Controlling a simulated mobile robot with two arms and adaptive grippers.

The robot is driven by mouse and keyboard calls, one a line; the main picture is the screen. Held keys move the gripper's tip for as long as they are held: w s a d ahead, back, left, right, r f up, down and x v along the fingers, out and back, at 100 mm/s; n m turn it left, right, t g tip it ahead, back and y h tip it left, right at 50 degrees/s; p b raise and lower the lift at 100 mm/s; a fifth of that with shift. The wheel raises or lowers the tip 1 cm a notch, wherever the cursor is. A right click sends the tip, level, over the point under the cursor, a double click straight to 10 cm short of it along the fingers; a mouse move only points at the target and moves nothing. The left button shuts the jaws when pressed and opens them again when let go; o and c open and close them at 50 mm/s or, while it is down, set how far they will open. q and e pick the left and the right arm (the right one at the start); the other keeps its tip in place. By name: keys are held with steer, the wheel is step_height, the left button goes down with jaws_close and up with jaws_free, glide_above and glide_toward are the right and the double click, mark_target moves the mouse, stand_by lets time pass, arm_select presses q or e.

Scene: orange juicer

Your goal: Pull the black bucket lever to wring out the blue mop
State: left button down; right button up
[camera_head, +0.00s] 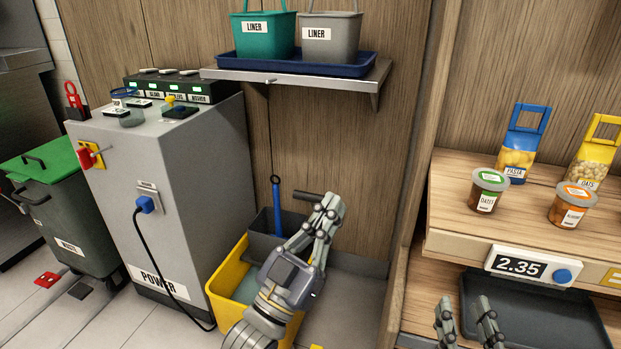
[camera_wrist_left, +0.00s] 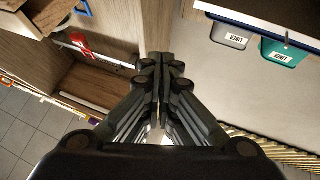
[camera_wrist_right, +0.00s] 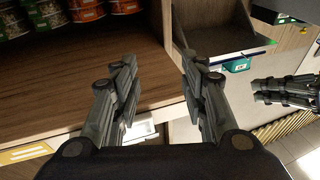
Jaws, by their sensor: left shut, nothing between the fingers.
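The yellow mop bucket (camera_head: 228,291) stands on the floor at the lower middle of the head view, with a dark grey wringer (camera_head: 264,222) at its back. The blue mop handle (camera_head: 277,204) stands upright at the wringer; the mop head is not visible. The black lever (camera_head: 306,196) points right, its right end close to my left gripper's fingertips. My left gripper (camera_head: 329,208) is shut and empty above the bucket; whether it touches the lever cannot be told. My right gripper (camera_head: 465,304) is open and empty in front of the shelf at the right; its spread fingers show in the right wrist view (camera_wrist_right: 158,78).
A grey power cabinet (camera_head: 172,190) stands left of the bucket, its black cable hanging to the floor. A wall shelf (camera_head: 357,84) with liner buckets is above. At the right, a wooden counter (camera_head: 455,200) holds jars and bags, with a black tray (camera_head: 530,318) below.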

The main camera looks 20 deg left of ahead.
mark_target(310, 196)
step_height(310, 196, down, 10)
steer(key=d+g+h+p, duration=0.2)
steer(key=g+p, duration=0.1)
steer(key=g, duration=0.2)
arm_select(q)
steer(key=w+a+f+n+g+y+p, duration=0.2)
steer(key=w+a+f+g+y, duration=0.1)
steer(key=w, duration=0.6)
steer(key=w+a+f+n+g+y+p, duration=0.2)
steer(key=w+a+g+y, duration=0.3)
steer(key=w+a, duration=0.3)
steer(key=shift+w+a+f+p, duration=0.3)
steer(key=shift+w+f+p, duration=0.1)
steer(key=shift+f, duration=0.4)
arm_select(e)
steer(key=s+d+f+g+h, duration=0.1)
steer(key=s+d+f+g, duration=0.2)
steer(key=s+f+g, duration=0.2)
steer(key=s+d+f+g+h, duration=0.1)
steer(key=s+d+f+g, duration=0.1)
steer(key=s+f+g, duration=0.4)
steer(key=s+f, duration=0.4)
steer(key=s, duration=0.2)
steer(key=shift+s+d+m+g+h, duration=0.3)
steer(key=shift+s+d+m, duration=0.1)
arm_select(q)
steer(key=shift+w, duration=0.1)
